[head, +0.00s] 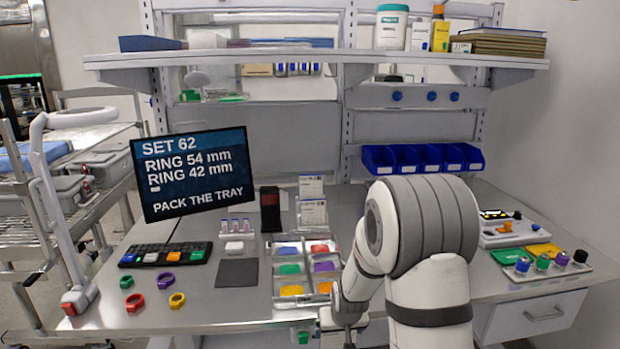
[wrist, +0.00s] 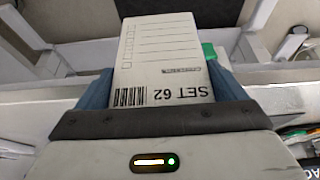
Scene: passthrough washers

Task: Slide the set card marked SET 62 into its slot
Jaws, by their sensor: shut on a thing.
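The set card (wrist: 155,60) is white with ruled lines, a barcode and the print SET 62, which reads upside down in the wrist view. My gripper (wrist: 162,86) is shut on it, with one blue finger at each side edge of the card. In the head view my gripper is low, by the table's front edge and mostly hidden by my arm. A clear compartment tray (head: 286,303) with coloured pieces lies just left of it. I cannot make out the card's slot for certain, nor whether the card touches anything.
A screen (head: 190,172) reads SET 62, RING 54 mm, RING 42 mm, PACK THE TRAY. Several coloured rings (head: 135,302) lie at the front left. White printed cards (head: 312,198) stand behind the tray. A rack of coloured-capped pieces (head: 547,266) is at right. A dark mat (head: 237,272) lies bare.

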